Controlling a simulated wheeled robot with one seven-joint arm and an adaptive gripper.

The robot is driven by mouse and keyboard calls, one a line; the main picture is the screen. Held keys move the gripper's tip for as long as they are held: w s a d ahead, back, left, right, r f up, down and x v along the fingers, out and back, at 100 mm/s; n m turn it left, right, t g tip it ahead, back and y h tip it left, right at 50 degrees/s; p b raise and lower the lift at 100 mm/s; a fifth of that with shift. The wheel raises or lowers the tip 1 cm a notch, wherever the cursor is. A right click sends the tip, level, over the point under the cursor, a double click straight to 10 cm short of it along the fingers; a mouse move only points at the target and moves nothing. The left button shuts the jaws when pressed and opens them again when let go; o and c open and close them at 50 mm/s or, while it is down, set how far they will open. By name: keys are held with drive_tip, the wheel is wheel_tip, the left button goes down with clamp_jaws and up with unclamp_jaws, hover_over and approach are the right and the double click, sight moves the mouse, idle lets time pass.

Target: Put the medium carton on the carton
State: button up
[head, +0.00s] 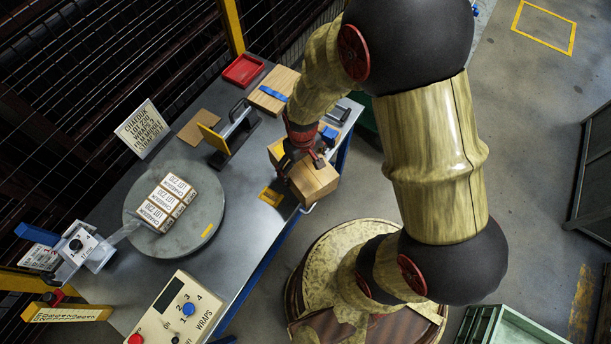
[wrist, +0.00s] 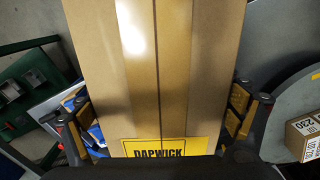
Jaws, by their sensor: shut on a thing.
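My gripper (head: 304,158) is shut on a brown carton, which I take to be the medium carton (head: 316,183), near the right edge of the grey table. In the wrist view the medium carton (wrist: 185,65) fills the middle between the two fingers, with a yellow DAPWICK label at its near end. Whether it touches the table is hard to tell. Another brown carton (head: 284,80) with a blue band lies at the table's far end, with nothing on top. Several small white-labelled cartons (head: 165,203) stand grouped on a round grey turntable (head: 205,225).
A black-and-yellow tool (head: 233,130), a flat brown sheet (head: 198,127), a red tray (head: 243,70) and a sign (head: 142,128) occupy the table's far half. A control box (head: 170,315) stands at the near end.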

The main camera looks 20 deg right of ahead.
drive_tip(key=w+f, duration=0.2)
drive_tip(key=w+f+b, duration=0.1)
drive_tip(key=w+f, duration=0.1)
drive_tip(key=w, duration=0.1)
drive_tip(key=w+f, duration=0.2)
drive_tip(key=w, duration=0.1)
drive_tip(key=shift+w+a+f+b, duration=0.1)
drive_tip(key=shift+a+f+b, duration=0.2)
drive_tip(key=shift+f+b, duration=0.1)
drive_tip(key=shift+w+f, duration=0.2)
drive_tip(key=shift+f, duration=0.35)
drive_tip(key=shift+w+f+b, duration=0.1)
drive_tip(key=shift+f+b, duration=0.45)
drive_tip(key=shift+f, duration=0.7)
drive_tip(key=o, duration=1.6)
drive_tip(key=shift+f, duration=0.2)
drive_tip(key=shift+o, duration=1.2)
drive_tip(key=shift+s, duration=0.2)
